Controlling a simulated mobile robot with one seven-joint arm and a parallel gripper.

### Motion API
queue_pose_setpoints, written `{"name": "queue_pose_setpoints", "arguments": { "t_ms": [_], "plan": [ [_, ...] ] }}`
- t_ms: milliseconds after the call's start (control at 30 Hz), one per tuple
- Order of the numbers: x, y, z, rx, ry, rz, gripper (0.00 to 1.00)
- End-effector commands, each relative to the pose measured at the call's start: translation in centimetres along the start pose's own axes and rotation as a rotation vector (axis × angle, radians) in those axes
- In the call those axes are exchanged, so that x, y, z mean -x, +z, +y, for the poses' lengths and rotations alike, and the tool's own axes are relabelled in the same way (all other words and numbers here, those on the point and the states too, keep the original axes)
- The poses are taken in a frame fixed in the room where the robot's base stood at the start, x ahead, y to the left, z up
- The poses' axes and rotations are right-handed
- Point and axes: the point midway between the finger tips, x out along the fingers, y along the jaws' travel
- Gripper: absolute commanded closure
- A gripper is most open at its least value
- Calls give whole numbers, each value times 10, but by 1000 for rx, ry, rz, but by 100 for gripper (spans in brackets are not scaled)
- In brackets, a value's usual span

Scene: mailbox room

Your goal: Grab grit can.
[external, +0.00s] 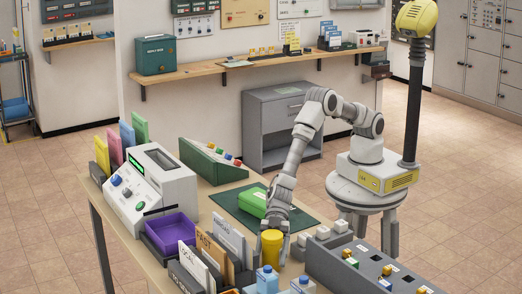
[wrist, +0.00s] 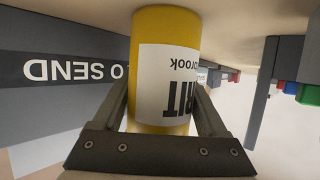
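The grit can (external: 271,250) is a yellow cylinder on the table near its front edge. My gripper (external: 273,229) reaches down to the can from above and behind in the external view. In the wrist view its two fingers (wrist: 165,110) lie on either side of the can, close to its sides. I cannot tell whether they press on it. The fingertips are partly hidden by the can.
A grey box lettered TO SEND (wrist: 75,70) stands beside the can. Card holders (external: 205,258), blue-and-white bottles (external: 267,279) and a grey switch panel (external: 365,270) crowd around it. A green object (external: 252,202) lies on a dark green mat (external: 228,200) behind.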

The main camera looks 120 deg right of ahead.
Motion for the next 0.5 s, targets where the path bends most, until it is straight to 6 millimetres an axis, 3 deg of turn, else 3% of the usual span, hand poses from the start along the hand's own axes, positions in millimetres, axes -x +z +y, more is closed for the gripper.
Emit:
{"name": "queue_pose_setpoints", "arguments": {
  "t_ms": [33, 300, 500],
  "plan": [
    [0, 0, 0, 0, 0, 0, 54],
    [0, 0, 0, 0, 0, 0, 100],
    [0, -2, 0, 1, 0, 4, 100]
  ]
}}
